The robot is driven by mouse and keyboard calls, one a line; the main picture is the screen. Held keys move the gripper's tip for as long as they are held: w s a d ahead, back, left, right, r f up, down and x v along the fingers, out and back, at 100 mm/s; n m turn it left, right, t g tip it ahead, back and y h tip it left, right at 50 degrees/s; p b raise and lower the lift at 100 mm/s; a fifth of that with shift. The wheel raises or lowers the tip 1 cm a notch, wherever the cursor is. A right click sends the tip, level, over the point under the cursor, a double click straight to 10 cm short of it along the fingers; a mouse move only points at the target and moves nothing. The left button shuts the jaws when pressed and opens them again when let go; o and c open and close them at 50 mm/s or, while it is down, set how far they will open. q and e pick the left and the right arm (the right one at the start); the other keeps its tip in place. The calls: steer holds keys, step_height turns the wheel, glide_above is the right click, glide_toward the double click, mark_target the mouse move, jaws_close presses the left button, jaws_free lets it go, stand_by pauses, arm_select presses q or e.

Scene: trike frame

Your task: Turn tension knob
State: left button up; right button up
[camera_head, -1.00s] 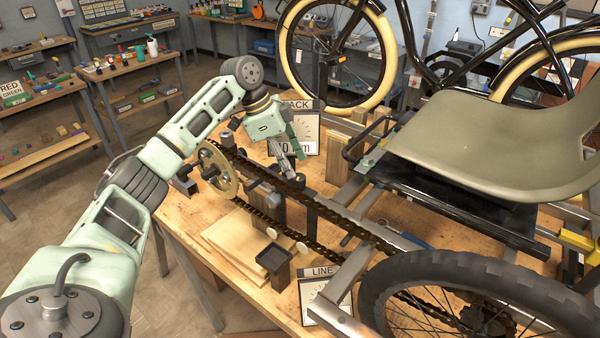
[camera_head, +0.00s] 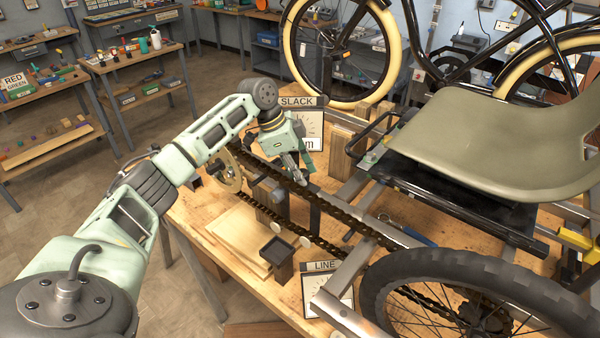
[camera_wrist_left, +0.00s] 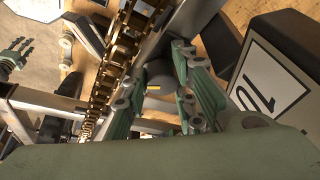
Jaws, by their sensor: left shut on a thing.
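My left gripper (camera_head: 301,179) is low beside the chain (camera_head: 345,208), in front of the SLACK sign (camera_head: 309,128). In the left wrist view its green fingers (camera_wrist_left: 158,92) are on either side of a dark round knob (camera_wrist_left: 160,74) with a short yellow mark. The gripper is shut on this knob. In the head view the knob is hidden by the gripper and wrist.
The chain runs from a sprocket (camera_head: 229,172) to the rear wheel (camera_head: 480,300). A seat (camera_head: 480,145) stands right of the gripper. A LINE sign (camera_head: 322,290), a small dark tray (camera_head: 279,268) and wooden boards (camera_head: 235,240) are on the bench in front.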

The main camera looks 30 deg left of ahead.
arm_select(q)
steer(key=shift+s+d+f, duration=0.1)
steer(key=shift+d+f, duration=0.05)
jaws_close()
steer(key=shift+s+d+p, duration=0.1)
steer(key=shift+p, duration=0.5)
steer(key=shift+n, duration=0.6)
steer(key=shift+o, duration=1.9)
jaws_free()
steer(key=shift+f, duration=0.1)
steer(key=o, duration=0.3)
steer(key=shift+d, duration=0.1)
steer(key=shift+o, duration=0.2)
steer(key=shift+r, duration=0.2)
